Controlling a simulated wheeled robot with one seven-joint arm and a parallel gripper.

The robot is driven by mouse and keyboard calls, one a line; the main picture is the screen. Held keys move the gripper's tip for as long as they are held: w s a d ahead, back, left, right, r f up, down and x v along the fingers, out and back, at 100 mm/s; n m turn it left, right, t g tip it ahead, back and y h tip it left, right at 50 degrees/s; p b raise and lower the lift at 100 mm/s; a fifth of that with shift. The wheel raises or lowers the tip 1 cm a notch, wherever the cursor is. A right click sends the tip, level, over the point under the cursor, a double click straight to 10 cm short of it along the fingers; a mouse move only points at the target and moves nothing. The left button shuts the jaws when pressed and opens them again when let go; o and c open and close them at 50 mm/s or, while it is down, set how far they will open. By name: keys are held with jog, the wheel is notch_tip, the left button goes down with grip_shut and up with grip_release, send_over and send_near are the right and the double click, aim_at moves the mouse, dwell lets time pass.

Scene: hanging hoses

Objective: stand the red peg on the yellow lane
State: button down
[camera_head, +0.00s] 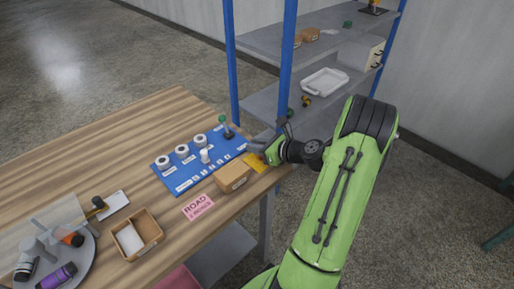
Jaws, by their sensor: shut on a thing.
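The yellow lane (256,162) is a small yellow strip at the table's right edge, beside the blue board and behind a cardboard box. My gripper (259,148) is at the end of my green arm, low over or beside the yellow lane. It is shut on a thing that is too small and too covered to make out. I cannot pick out the red peg anywhere; my gripper may hide it. I cannot tell whether the held thing touches the lane.
The cardboard box (232,176) stands close to my gripper. A blue-posted shelf (285,60) rises behind. An open box (137,234) and round tray (80,268) are front left.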

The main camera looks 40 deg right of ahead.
jog(key=c, duration=1)
grip_release()
jog(key=shift+f, duration=0.1)
